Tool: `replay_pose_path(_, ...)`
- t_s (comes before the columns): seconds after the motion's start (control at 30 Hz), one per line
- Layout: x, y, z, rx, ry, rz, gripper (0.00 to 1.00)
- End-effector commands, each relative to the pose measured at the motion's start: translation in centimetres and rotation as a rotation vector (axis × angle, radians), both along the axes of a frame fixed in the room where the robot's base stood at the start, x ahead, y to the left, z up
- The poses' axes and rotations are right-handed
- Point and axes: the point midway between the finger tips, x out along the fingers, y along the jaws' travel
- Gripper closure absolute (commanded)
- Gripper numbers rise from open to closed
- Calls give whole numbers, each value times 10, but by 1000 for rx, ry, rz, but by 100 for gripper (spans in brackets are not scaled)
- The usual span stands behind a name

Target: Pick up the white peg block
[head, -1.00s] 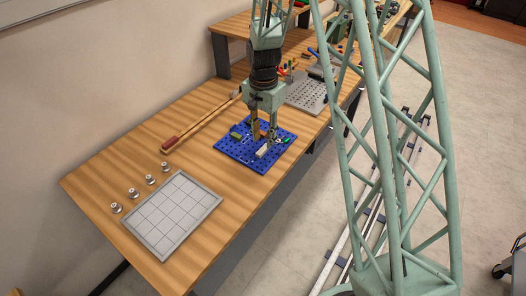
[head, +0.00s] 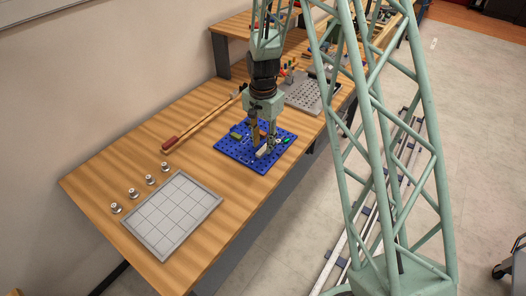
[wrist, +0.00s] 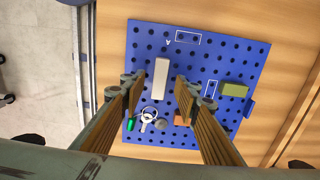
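The white peg block (wrist: 160,80) lies on the blue pegboard (wrist: 215,52) in the wrist view, long side running up the picture. In the head view the white block (head: 261,153) is partly hidden by my fingers. My gripper (wrist: 158,88) is open, with one finger to the left and one to the right of the block. It is empty and above the board (head: 228,155); I cannot tell the exact height of the fingertips over the block. My gripper also shows in the head view (head: 263,150).
On the board are an olive block (wrist: 234,90), keys on a ring (wrist: 147,118), a grey disc (wrist: 161,125), an orange piece (wrist: 180,119) and a green piece (wrist: 131,124). A grey gridded tray (head: 173,216), several metal knobs (head: 150,180) and a red-handled rod (head: 170,142) lie left.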

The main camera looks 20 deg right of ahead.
Motion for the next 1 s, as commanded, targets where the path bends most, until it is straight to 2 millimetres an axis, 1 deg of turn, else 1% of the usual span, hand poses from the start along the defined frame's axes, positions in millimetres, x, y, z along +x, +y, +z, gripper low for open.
replay_pose_path(0.1, 0, 0, -12, 0, 1, 0, 71)
replay_pose_path(0.3, 0, 0, -21, 0, 0, 0, 71)
replay_pose_path(0.9, 0, 0, -22, 0, 0, 0, 71)
replay_pose_path(1.0, 0, 0, -22, 0, 0, 0, 80)
